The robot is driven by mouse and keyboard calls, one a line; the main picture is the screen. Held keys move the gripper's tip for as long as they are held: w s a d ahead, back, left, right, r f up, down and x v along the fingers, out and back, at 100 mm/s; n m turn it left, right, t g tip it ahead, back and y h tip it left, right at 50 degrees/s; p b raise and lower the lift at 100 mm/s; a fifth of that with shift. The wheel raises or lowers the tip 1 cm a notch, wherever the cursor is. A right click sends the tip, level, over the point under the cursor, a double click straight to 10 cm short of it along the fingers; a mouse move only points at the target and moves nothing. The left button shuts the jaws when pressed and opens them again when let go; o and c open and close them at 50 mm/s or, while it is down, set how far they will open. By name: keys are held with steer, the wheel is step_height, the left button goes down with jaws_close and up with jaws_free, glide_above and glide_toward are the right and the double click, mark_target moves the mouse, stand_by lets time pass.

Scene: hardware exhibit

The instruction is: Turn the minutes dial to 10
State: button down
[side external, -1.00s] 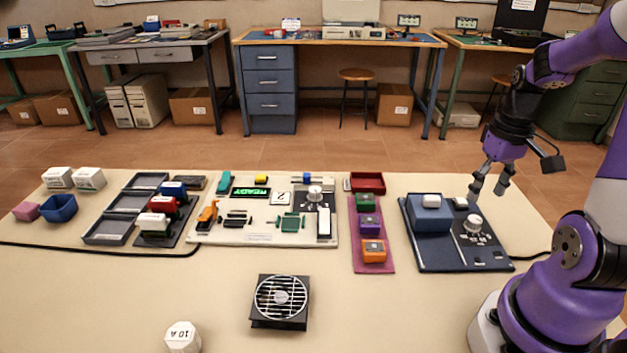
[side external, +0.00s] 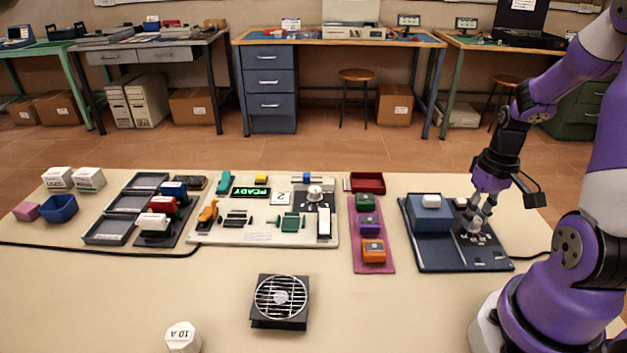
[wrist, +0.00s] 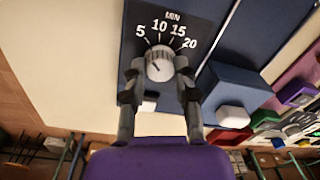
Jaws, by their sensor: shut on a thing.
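The minutes dial (wrist: 159,61) is a pale round knob on a dark panel (wrist: 195,18) marked MIN, with 5, 10, 15 and 20 in an arc beside it. A small dark mark shows on the knob's face; I cannot tell which number it lines up with. My gripper (wrist: 160,72) has one finger on each side of the knob and is shut on it. In the side external view my gripper (side external: 471,224) is low over the dark blue unit (side external: 440,257), and its fingers mostly hide the dial.
A blue block with a white button (side external: 431,201) stands on the same unit, left of my gripper. A magenta strip (side external: 360,264) with green, purple and orange blocks lies further left. A black fan (side external: 280,323) sits at the front. The table in front of the unit is clear.

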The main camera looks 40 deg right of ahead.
mark_target(478, 219)
steer(key=shift+m, duration=2.9)
steer(key=c, duration=0.6)
jaws_free()
step_height(478, 219, up, 12)
steer(key=shift+s, duration=0.2)
